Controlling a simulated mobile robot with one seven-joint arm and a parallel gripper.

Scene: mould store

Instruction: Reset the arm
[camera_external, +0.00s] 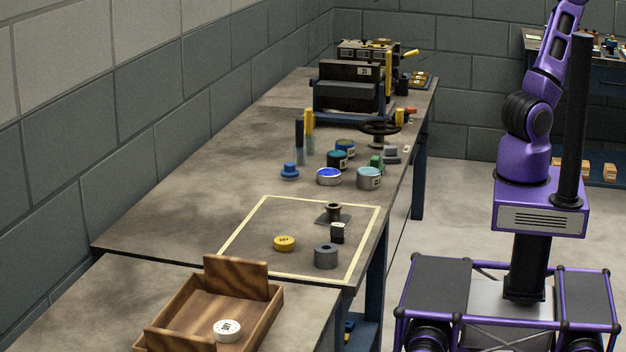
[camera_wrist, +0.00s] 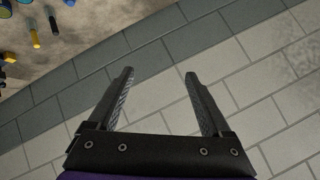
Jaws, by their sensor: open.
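My gripper (camera_wrist: 158,75) shows in the wrist view with its two dark ridged fingers spread wide apart. Nothing is between them. It hangs in front of the grey block wall, with the bench top in the upper left corner of that view. In the external view my purple arm rises from its column at the right and runs up out of the top of the picture, so my gripper is not seen there.
A long bench (camera_external: 165,225) runs along the wall. A yellow-taped square (camera_external: 230,240) holds a yellow disc (camera_external: 284,243), a grey ring (camera_external: 326,256) and small dark parts. A wooden tray (camera_external: 262,325) with a white disc (camera_external: 227,330) sits nearer. Jars and tools stand farther back.

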